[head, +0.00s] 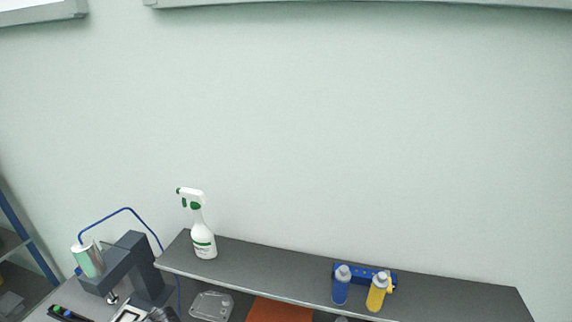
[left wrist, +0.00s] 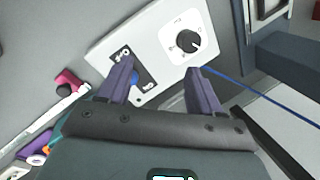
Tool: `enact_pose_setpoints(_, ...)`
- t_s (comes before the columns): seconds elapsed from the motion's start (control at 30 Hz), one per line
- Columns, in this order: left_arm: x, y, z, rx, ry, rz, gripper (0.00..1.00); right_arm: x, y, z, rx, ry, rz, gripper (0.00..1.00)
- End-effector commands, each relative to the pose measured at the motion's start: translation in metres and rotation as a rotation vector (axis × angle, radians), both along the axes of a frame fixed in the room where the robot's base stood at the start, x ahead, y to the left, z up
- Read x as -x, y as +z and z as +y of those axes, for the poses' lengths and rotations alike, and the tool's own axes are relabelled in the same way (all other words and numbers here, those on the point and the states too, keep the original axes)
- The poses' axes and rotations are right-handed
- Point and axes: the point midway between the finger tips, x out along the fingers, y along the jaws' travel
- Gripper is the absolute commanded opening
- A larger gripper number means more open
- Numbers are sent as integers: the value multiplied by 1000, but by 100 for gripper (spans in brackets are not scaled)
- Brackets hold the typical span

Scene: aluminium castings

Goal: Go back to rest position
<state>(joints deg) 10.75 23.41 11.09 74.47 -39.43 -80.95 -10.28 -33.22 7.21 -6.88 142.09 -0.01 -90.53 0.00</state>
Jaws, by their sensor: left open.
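My left gripper (left wrist: 157,72) shows in the left wrist view with its two dark purple fingers spread apart and nothing held between them. Beyond the fingers is a light grey control panel (left wrist: 150,40) with a black dial (left wrist: 188,41), a small black switch plate and a blue button partly behind the left finger. I cannot tell whether the fingers touch the panel. Neither gripper can be made out clearly in the head view, and my right gripper is not seen.
In the head view, a dark shelf (head: 270,272) carries a spray bottle (head: 203,240), a blue bottle (head: 341,287) and a yellow bottle (head: 377,292). A dark machine (head: 135,265) with a blue cable stands left.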

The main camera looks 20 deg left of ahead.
Motion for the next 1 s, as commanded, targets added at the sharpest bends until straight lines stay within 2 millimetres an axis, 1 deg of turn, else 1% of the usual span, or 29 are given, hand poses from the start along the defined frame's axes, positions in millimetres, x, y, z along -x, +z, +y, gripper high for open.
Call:
enact_pose_setpoints(0.03,12,0,-26,-9,1,-21,65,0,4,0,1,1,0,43)
enact_pose_setpoints(0.07,18,2,-40,-13,8,-39,65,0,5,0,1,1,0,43)
enact_pose_setpoints(0.1,27,4,-61,-11,20,-62,65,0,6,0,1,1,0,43)
enact_pose_setpoints(0.17,42,10,-92,2,40,-98,65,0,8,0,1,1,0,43)
enact_pose_setpoints(0.2,53,16,-113,17,56,-122,65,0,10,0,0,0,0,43)
enact_pose_setpoints(0.27,72,27,-144,46,85,-156,65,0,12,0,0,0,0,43)
enact_pose_setpoints(0.3,85,37,-164,72,107,-179,65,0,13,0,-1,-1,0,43)
enact_pose_setpoints(0.37,104,52,-191,116,144,-208,65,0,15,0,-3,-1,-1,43)
enact_pose_setpoints(0.4,116,62,-206,145,170,-226,65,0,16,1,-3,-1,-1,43)
enact_pose_setpoints(0.5,144,90,-238,219,238,-260,65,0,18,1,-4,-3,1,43)
enact_pose_setpoints(0.6,166,115,-259,284,299,-282,65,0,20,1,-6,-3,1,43)
enact_pose_setpoints(0.73,183,137,-274,340,356,-298,65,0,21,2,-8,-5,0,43)
enact_pose_setpoints(0.87,191,148,-280,368,383,-305,65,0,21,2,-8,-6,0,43)
enact_pose_setpoints(1.0,192,150,-281,373,389,-307,65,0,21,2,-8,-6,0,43)
